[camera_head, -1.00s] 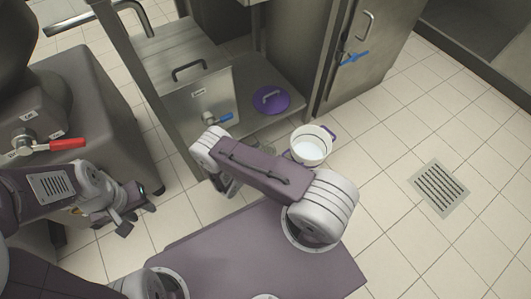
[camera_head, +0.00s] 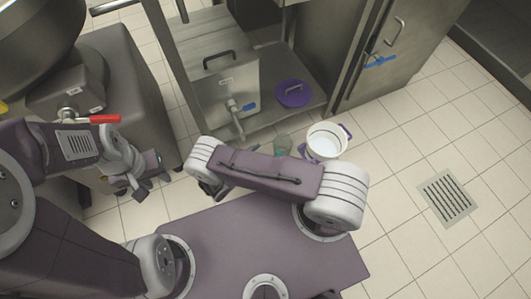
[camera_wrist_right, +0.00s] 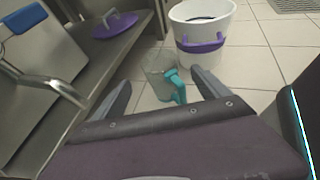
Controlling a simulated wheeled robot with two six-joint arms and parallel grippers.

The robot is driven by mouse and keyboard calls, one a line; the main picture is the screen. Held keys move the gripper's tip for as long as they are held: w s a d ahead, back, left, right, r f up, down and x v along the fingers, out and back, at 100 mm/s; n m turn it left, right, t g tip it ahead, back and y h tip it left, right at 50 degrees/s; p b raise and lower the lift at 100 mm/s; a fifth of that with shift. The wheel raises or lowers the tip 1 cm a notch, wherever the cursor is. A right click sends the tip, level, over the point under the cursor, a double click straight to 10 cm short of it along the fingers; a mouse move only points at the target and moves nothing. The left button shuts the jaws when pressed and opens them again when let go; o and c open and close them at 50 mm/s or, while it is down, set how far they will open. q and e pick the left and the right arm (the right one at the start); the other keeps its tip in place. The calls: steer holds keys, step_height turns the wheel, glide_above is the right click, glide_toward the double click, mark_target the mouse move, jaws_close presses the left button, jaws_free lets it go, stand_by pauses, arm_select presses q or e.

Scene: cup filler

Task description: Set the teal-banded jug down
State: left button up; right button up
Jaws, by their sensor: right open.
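The clear jug with a teal handle (camera_wrist_right: 163,79) stands upright on the tiled floor in the right wrist view, beside the white bucket. In the head view the jug (camera_head: 283,145) shows only in part behind my right arm. My right gripper (camera_wrist_right: 161,84) is open, with its fingers either side of the jug's handle and apart from it. In the head view my right arm hides most of that gripper. My left gripper (camera_head: 148,180) hangs empty at the left, its fingers apart.
A white bucket (camera_head: 325,142) with purple handles stands on the floor near the jug. A steel tank with a blue-handled tap (camera_head: 247,107) and a purple lid (camera_head: 293,94) sit on a low shelf. A floor drain (camera_head: 447,197) lies at the right. Floor around it is clear.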

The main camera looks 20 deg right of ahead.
steer(key=s+d+r+m+g+y, duration=0.1)
steer(key=s+r+m+y, duration=0.3)
steer(key=r+m, duration=0.7)
steer(key=s+d+r+m+g+y, duration=0.1)
steer(key=s+r+m+g+y, duration=0.2)
steer(key=r+m+y, duration=0.5)
step_height(320, 180, up, 7)
steer(key=m, duration=0.4)
steer(key=shift+s+d+g, duration=0.15)
steer(key=shift+s+g, duration=0.15)
steer(key=shift+s, duration=0.05)
step_height(320, 180, up, 50)
steer(key=p, duration=5)
